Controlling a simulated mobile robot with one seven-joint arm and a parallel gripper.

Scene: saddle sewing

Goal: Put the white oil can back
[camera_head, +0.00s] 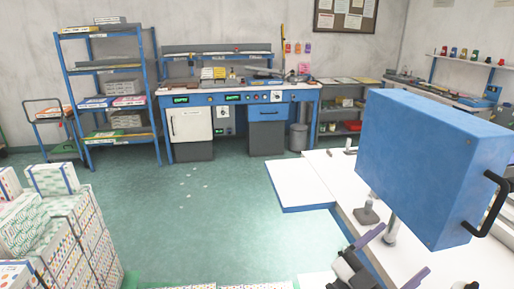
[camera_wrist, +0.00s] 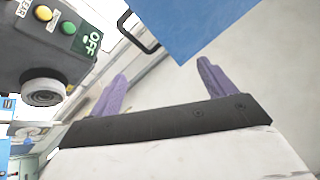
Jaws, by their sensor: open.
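I cannot make out a white oil can for certain in either view. My gripper (camera_head: 392,257) is at the lower right of the head view, over the white worktable (camera_head: 298,182). Its two purple fingers are spread apart, and nothing shows between them. The gripper also shows in the wrist view (camera_wrist: 162,75), with the fingers wide apart and pale surface behind them. A small dark and light item (camera_head: 350,146) stands at the far edge of the worktable, too small to identify. The large blue box (camera_head: 430,165) hides part of the table.
The blue box has a black handle (camera_head: 487,205) and stands close to my gripper. A dark control box (camera_wrist: 50,35) with yellow and green buttons is at the wrist view's upper left. Patterned boxes (camera_head: 60,225) are stacked at left. The green floor (camera_head: 200,215) is mostly clear.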

